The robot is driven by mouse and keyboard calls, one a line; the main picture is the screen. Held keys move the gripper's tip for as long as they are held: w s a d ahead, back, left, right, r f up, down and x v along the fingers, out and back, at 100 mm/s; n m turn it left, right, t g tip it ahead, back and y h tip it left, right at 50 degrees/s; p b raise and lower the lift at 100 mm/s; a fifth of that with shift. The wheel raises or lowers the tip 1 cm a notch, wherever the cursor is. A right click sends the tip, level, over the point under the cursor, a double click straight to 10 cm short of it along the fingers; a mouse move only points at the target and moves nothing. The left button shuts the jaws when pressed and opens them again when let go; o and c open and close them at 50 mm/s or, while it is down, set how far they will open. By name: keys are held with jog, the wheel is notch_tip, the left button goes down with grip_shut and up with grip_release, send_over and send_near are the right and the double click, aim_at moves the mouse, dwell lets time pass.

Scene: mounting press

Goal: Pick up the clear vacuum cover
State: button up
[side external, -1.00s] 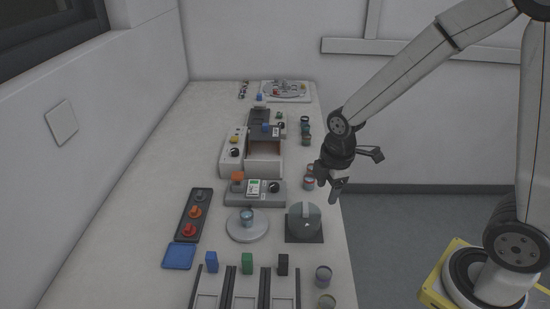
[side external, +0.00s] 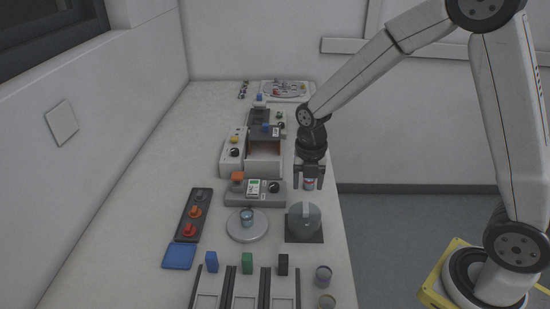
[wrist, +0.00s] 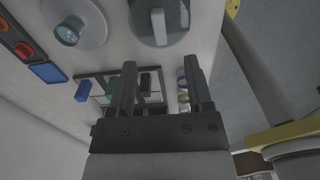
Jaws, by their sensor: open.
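The clear vacuum cover (side external: 304,222) is a translucent grey-green dome with a flat upright handle. It stands on a dark square mat near the right edge of the bench. In the wrist view the cover (wrist: 173,27) is at the top, beyond my fingertips. My gripper (side external: 310,187) points down, open and empty, above the bench and behind the cover in the side view. In the wrist view my gripper (wrist: 160,72) has its two fingers spread apart. It does not touch the cover.
A round grey plate (side external: 247,236) with a small jar (side external: 247,217) stands left of the cover. A grey device (side external: 255,196) with a display is behind. Coloured blocks and slotted trays (side external: 246,290) are in front. Jars (side external: 323,275) line the right bench edge.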

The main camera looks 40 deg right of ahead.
aim_at(305, 207)
jog(key=shift+f, duration=1.3)
jog(key=shift+f, duration=0.1)
jog(key=shift+a+f, duration=0.1)
jog(key=shift+f, duration=2.4)
jog(key=shift+c, duration=0.2)
grip_shut()
